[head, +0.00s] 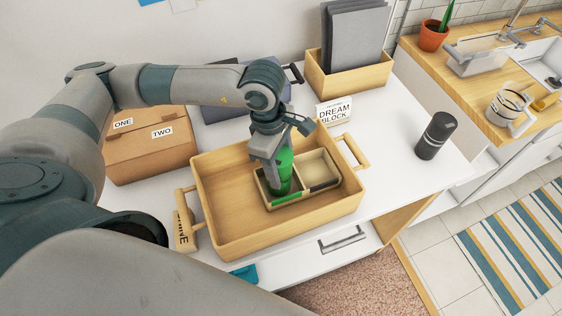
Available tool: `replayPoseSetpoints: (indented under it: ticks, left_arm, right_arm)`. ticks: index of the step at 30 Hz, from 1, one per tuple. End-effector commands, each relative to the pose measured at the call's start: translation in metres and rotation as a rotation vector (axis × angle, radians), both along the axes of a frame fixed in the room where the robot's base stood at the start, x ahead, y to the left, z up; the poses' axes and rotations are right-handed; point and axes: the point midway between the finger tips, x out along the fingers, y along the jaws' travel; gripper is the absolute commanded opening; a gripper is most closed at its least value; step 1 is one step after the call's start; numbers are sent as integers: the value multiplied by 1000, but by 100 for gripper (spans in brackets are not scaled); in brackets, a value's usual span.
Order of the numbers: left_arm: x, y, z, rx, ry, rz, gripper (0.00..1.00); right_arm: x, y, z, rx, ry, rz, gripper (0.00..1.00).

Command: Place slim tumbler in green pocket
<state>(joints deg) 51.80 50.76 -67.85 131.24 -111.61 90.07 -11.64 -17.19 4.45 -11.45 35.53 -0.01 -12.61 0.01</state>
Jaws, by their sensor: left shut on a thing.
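A green slim tumbler (285,168) stands roughly upright at the left compartment of a small two-pocket wooden box. My left gripper (273,167) is above this compartment and shut on the tumbler, partly covering it. The left compartment is the green pocket (287,199), with a green strip on its front wall. The tumbler's lower end appears to be inside the pocket; whether it touches the floor cannot be told. The other pocket (319,167) has a dark strip and is empty. My right gripper is not in view.
The box sits in a wooden tray (225,243) with raised handles. A dark tumbler (437,135) stands on the white table at right. A cardboard box (150,150), a "Dream Block" sign (334,111) and a file holder (345,82) stand around the tray.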

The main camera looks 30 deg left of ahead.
Motion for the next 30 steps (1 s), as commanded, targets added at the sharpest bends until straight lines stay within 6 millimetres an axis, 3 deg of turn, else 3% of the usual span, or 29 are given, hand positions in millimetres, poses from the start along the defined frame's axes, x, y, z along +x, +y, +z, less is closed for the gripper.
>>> replayPoseSetpoints:
  ticks: [14,15,17,30]
  left_arm:
    - [0,0,-6,-1,-1,-1,21]
    - [0,0,-6,-1,-1,0,54]
    - [0,0,-5,-1,-1,0,68]
    - [0,0,-2,0,-1,0,68]
  right_arm:
    - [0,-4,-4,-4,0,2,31]
    - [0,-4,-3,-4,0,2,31]
    - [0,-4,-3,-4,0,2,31]
    - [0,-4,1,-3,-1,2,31]
